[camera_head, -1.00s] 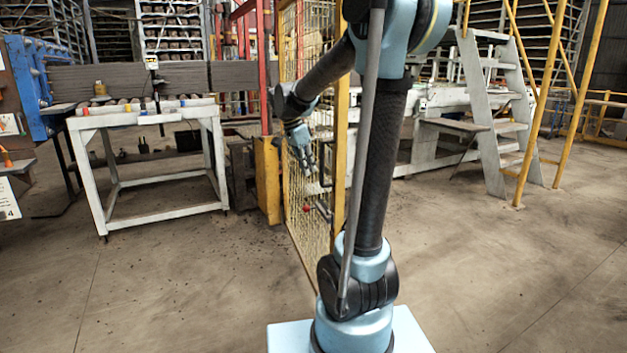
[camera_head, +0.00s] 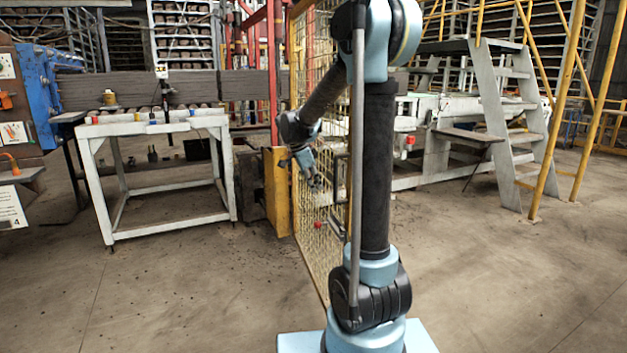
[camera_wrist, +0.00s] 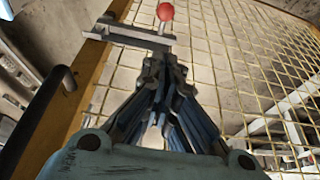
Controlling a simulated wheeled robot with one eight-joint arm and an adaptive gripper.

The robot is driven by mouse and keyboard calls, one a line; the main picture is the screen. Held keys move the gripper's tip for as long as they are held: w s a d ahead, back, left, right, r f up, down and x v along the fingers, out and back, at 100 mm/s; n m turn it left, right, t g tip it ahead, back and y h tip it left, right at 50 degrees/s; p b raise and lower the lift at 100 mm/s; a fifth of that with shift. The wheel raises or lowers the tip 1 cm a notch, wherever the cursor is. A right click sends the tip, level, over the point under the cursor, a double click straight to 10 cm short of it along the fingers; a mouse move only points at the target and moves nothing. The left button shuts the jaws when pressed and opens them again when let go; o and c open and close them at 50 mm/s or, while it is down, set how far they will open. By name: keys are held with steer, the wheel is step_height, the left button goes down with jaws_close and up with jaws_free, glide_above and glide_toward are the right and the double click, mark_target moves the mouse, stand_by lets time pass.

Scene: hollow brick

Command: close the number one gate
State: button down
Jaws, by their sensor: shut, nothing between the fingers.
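The gate (camera_head: 318,235) is a yellow-framed wire mesh panel in the middle of the head view, partly hidden behind my arm. A red ball-shaped knob (camera_head: 318,225) sits on its latch, low on the mesh. In the wrist view the mesh (camera_wrist: 240,70), the red knob (camera_wrist: 165,12) and the grey metal latch bar (camera_wrist: 130,35) show close up. My gripper (camera_head: 315,184) is shut and empty, in front of the mesh and above the red knob. In the wrist view its fingertips (camera_wrist: 163,65) point toward the mesh, just below the latch bar. Whether they touch the mesh cannot be told.
A white-framed roller table (camera_head: 160,125) stands left of the gate. A yellow post (camera_head: 277,190) is beside the gate. Grey steps (camera_head: 505,120) with yellow rails stand at the right. The concrete floor (camera_head: 200,300) in front is clear.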

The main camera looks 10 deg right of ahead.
steer(key=d+f, duration=0.4)
steer(key=d, duration=0.1)
steer(key=shift+w+d, duration=0.25)
steer(key=shift+w, duration=0.15)
steer(key=shift+d, duration=0.1)
